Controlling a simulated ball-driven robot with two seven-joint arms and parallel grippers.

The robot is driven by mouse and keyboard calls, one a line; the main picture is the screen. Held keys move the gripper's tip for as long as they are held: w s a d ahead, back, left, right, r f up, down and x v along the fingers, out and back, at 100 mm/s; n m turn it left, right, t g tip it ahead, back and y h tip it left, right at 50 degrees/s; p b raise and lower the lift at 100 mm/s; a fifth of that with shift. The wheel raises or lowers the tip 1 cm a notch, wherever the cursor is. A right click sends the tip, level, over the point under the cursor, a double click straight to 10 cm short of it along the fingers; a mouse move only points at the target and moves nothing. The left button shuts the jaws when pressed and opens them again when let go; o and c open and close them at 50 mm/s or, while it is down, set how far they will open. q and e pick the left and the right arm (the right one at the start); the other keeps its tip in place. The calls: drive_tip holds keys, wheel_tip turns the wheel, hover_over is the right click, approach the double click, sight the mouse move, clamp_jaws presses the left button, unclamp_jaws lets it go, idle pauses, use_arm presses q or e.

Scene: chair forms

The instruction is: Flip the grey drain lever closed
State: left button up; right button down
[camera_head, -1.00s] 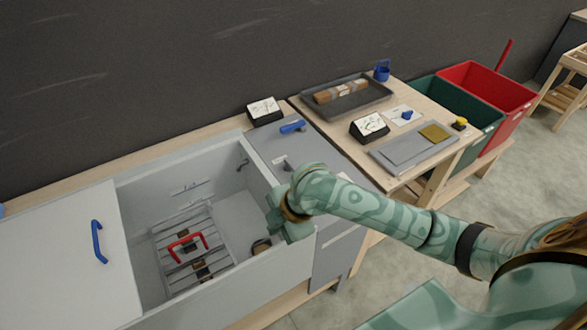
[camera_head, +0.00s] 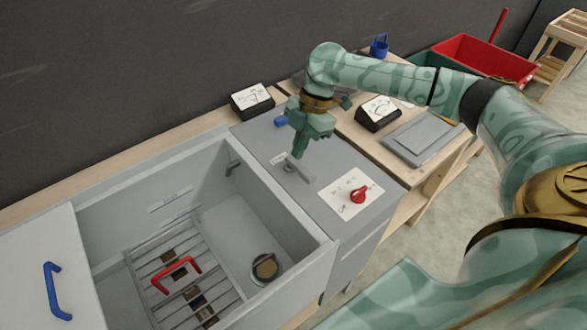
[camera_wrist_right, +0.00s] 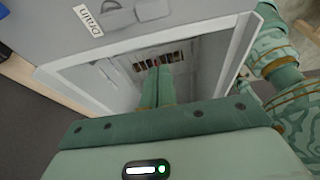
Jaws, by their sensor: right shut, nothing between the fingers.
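The grey drain lever (camera_head: 300,170) stands on the grey counter to the right of the sink, beside a small white label (camera_head: 278,158). In the right wrist view that label reads DRAIN (camera_wrist_right: 88,18), with the grey lever (camera_wrist_right: 150,9) at the top edge. My right gripper (camera_head: 298,154) points down just above and behind the lever, shut and empty; I cannot tell whether it touches it. Its closed fingers also show in the right wrist view (camera_wrist_right: 157,75). The round drain (camera_head: 266,266) lies in the sink floor. My left gripper is not in view.
A red knob (camera_head: 359,195) on a white plate sits right of the lever. A blue handle (camera_head: 281,121) is behind it, partly covered by my gripper. The sink's right wall (camera_head: 285,207) is near. A slatted rack (camera_head: 180,275) with a red handle lies in the sink.

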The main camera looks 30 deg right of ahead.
sight(300, 169)
drive_tip(key=b+x, duration=0.3)
drive_tip(key=x, duration=0.7)
drive_tip(key=shift+a+f, duration=0.1)
drive_tip(key=shift+f, duration=0.05)
drive_tip(key=d, duration=0.3)
drive_tip(key=shift+w+d+b, duration=0.1)
drive_tip(key=shift+d+b, duration=0.1)
drive_tip(key=shift+b, duration=0.2)
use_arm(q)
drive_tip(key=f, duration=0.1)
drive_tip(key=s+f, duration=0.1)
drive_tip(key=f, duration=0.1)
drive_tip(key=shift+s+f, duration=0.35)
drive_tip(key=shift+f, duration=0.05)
use_arm(e)
drive_tip(key=shift+d, duration=0.35)
drive_tip(key=shift+r, duration=0.2)
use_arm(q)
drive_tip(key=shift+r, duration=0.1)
